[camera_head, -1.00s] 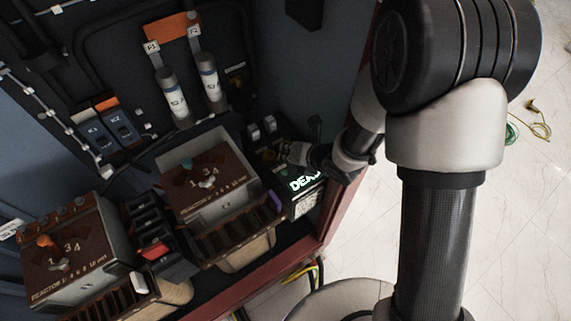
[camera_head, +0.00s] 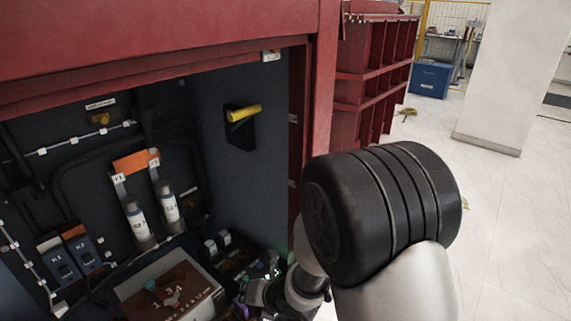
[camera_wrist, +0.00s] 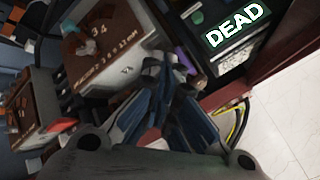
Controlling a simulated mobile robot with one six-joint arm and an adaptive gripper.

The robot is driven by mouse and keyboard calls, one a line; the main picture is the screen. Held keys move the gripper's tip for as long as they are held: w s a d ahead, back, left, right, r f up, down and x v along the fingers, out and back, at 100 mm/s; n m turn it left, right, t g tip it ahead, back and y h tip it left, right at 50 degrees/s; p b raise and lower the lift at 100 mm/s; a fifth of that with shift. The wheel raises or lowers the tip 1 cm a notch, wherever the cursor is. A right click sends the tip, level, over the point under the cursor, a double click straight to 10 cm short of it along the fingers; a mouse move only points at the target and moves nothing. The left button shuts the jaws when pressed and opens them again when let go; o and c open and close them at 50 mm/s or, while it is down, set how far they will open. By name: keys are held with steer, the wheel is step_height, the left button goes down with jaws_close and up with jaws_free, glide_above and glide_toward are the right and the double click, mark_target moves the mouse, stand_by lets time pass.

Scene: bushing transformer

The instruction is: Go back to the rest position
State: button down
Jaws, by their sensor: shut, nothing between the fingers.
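My gripper (camera_wrist: 165,75) shows in the wrist view with its blue-grey fingers together and nothing between them. In the head view its dark end (camera_head: 262,292) is low in the cabinet opening, partly hidden by my arm. In the wrist view, a brown-topped reactor unit (camera_wrist: 105,45) lies left of and behind the fingers. A black box with a lit "DEAD" display (camera_wrist: 235,27) is at the upper right, apart from the fingers. The same kind of reactor unit (camera_head: 170,290) shows at the bottom of the head view, cut off by the edge.
The red cabinet frame (camera_head: 318,110) stands close to my arm. Pale floor (camera_head: 510,225) to the right is clear. Yellow-green cables (camera_wrist: 238,122) lie near the cabinet edge.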

steer(key=s+d+r+m+t+h, duration=0.1)
steer(key=d+r+m+h, duration=0.5)
steer(key=d+r+m, duration=1.05)
steer(key=s+d+r+m+g, duration=0.1)
steer(key=s+d+r+m, duration=0.1)
steer(key=s+m, duration=0.7)
steer(key=s+d+r+m+g, duration=0.1)
steer(key=s+d+r+m, duration=0.2)
steer(key=s+m, duration=0.7)
steer(key=shift+s+d+g+h, duration=0.3)
steer(key=shift+s+d, duration=0.35)
steer(key=shift+d, duration=0.55)
